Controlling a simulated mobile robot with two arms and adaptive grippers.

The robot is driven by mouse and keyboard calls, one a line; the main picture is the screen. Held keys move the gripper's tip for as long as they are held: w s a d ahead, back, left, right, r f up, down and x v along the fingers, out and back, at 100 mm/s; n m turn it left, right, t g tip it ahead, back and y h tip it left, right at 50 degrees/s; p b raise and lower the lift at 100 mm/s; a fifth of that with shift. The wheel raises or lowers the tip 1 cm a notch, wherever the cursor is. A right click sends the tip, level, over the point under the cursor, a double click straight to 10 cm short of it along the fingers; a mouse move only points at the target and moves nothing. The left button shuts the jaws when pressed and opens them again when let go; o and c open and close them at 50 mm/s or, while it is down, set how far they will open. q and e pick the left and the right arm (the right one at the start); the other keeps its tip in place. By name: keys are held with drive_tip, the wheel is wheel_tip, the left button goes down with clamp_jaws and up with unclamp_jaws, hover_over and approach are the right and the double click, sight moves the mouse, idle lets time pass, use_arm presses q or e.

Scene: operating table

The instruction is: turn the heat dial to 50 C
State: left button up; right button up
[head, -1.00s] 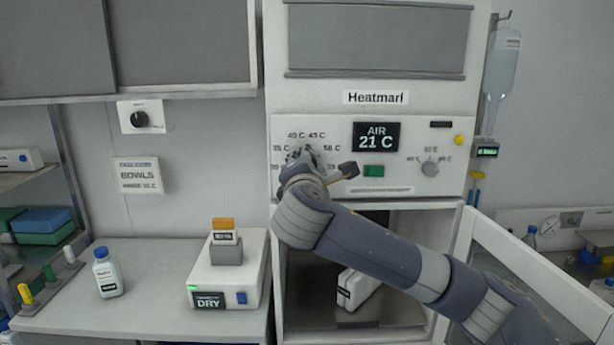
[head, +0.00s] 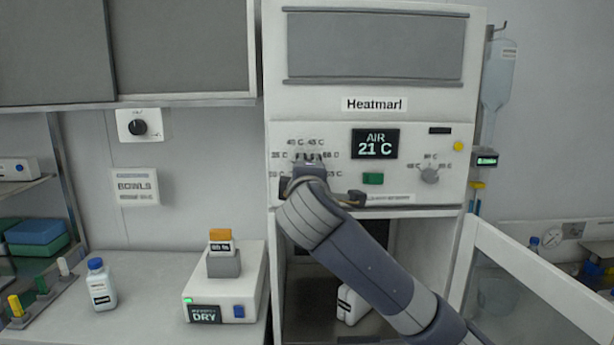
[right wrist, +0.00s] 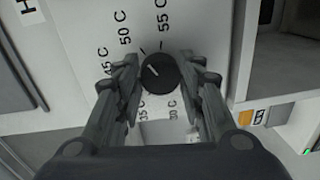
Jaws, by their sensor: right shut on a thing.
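The heat dial (right wrist: 160,73) is a round black knob with a white mark, on a white panel with a ring of temperature labels. In the right wrist view its mark points up and left, on the side of the 50 C label (right wrist: 125,29); the exact setting is hard to read. My right gripper (right wrist: 158,78) is shut on the dial, one finger on each side. In the head view my right gripper (head: 308,162) hides the dial. The display (head: 375,144) reads AIR 21 C. My left gripper is not in view.
The panel belongs to a Heatmarl cabinet (head: 455,140). A second, grey dial (head: 430,175) and a green button (head: 373,179) are right of my gripper. Below is an open compartment holding a white box (head: 352,304). Another black dial (head: 138,127) is on the left wall.

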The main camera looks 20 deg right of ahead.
idle(0.3)
drive_tip(key=o, duration=1.1)
drive_tip(key=v, duration=1.2)
drive_tip(key=shift+d, duration=0.1)
